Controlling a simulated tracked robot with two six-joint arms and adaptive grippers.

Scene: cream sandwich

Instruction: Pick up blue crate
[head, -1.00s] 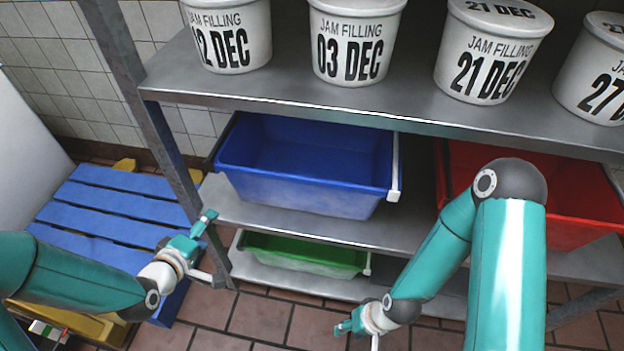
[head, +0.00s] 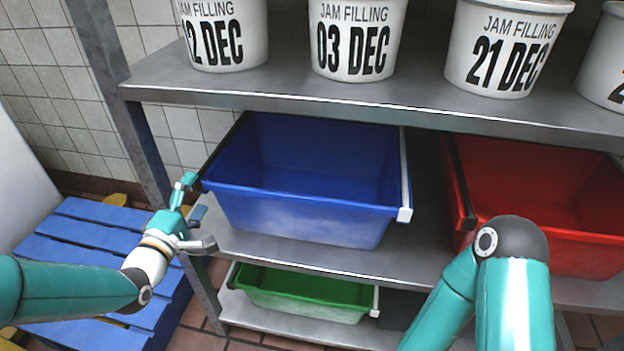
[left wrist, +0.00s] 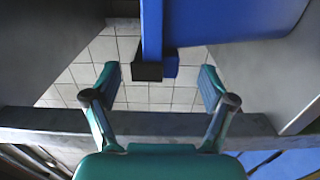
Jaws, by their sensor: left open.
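The blue crate (head: 300,215) sits on the middle metal shelf, with a black handle along its left end and a white handle (head: 404,214) on its right. My left gripper (head: 194,211) is open and empty at the crate's left front corner. In the left wrist view, the open fingers (left wrist: 159,82) are spread to either side of the black handle's end (left wrist: 148,71); the crate's blue wall (left wrist: 230,18) is above. I cannot tell whether either finger touches it. My right gripper is below the head view; only its arm shows.
A red crate (head: 590,250) stands to the right on the same shelf. A green crate (head: 305,302) is on the shelf below. White jam tubs (head: 354,40) stand on the top shelf (head: 300,93). A metal post (head: 125,110) and blue pallet (head: 80,240) are at left.

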